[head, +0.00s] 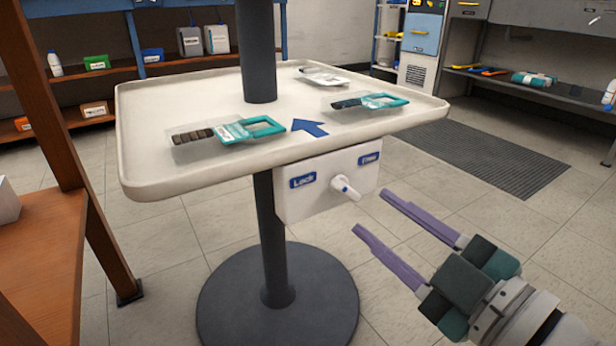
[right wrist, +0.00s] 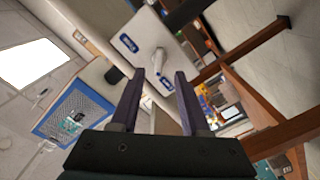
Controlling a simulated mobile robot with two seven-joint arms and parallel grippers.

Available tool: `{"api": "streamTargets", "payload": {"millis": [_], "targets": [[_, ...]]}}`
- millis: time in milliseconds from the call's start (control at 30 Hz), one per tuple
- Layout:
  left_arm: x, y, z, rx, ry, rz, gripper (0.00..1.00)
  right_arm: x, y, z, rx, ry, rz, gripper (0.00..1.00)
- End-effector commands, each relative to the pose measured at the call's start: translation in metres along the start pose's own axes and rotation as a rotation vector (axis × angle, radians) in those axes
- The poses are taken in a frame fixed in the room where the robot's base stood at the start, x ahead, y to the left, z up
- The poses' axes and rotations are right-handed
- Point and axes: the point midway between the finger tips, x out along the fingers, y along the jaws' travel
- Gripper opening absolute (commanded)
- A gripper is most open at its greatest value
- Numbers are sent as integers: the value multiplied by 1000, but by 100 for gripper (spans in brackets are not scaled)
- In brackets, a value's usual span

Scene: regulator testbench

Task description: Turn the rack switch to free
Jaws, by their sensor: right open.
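The white switch box (head: 325,200) hangs under the front edge of the rack's tray. It has a blue "Lock" label (head: 302,180) at left and a blue "Free" label (head: 369,158) at right. The white switch knob (head: 344,187) sits between and below them; I cannot tell which label it is set to. My right gripper (head: 370,212) is open and empty, its purple fingers pointing at the box from the lower right, apart from it. In the right wrist view the knob (right wrist: 160,60) shows ahead, between the fingertips. My left gripper is not in view.
The white tray (head: 140,150) carries several bagged items with teal frames and a blue arrow (head: 303,127). A dark pole runs down to a round base (head: 330,300). A wooden shelf (head: 45,240) stands at left. Floor right of the rack is clear around a dark mat (head: 480,158).

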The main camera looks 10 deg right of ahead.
Motion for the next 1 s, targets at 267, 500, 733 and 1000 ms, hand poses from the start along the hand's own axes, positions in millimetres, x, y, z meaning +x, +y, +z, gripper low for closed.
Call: {"api": "streamTargets", "payload": {"millis": [267, 500, 733, 1000], "targets": [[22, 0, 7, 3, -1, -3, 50, 41, -2, 2, 0, 1, 1, 46], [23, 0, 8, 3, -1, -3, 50, 47, 0, 0, 1, -2, -1, 46], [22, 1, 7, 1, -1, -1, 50, 47, 0, 0, 1, -2, -1, 34], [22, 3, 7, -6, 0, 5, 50, 47, 0, 0, 1, -2, -1, 4]]}}
